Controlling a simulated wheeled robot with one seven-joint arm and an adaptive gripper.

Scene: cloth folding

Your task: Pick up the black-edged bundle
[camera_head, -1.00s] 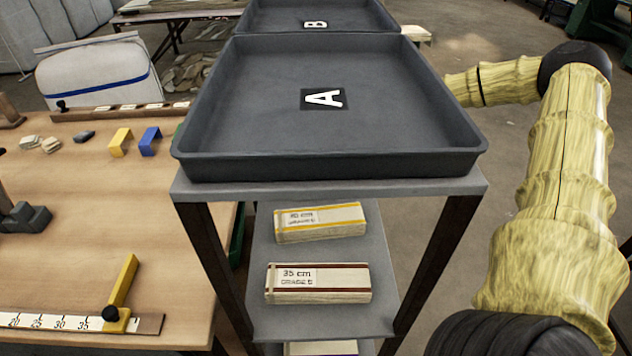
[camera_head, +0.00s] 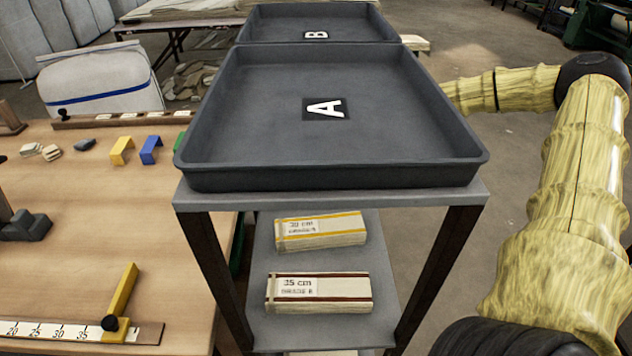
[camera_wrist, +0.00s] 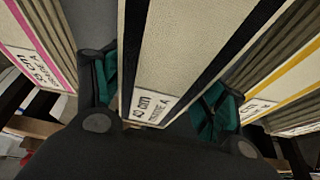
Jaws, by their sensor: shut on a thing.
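The black-edged bundle (camera_wrist: 178,45) fills the middle of the wrist view. It is cream with two black stripes and a label that seems to read 40 cm, grade A. My gripper (camera_wrist: 162,98) is shut on it, with one teal-padded finger on each side. The far end of the bundle runs out of the wrist view, and I cannot tell whether it still rests on anything. In the head view neither the gripper nor this bundle shows; only my arm is there, at the right.
In the wrist view a pink-edged bundle (camera_wrist: 32,45) is at left and a yellow-edged one (camera_wrist: 280,75) at right. In the head view, empty tray A (camera_head: 260,115) tops a rack with yellow-striped (camera_head: 320,231) and dark-red-striped bundles (camera_head: 318,292). A worktable (camera_head: 90,220) stands at left.

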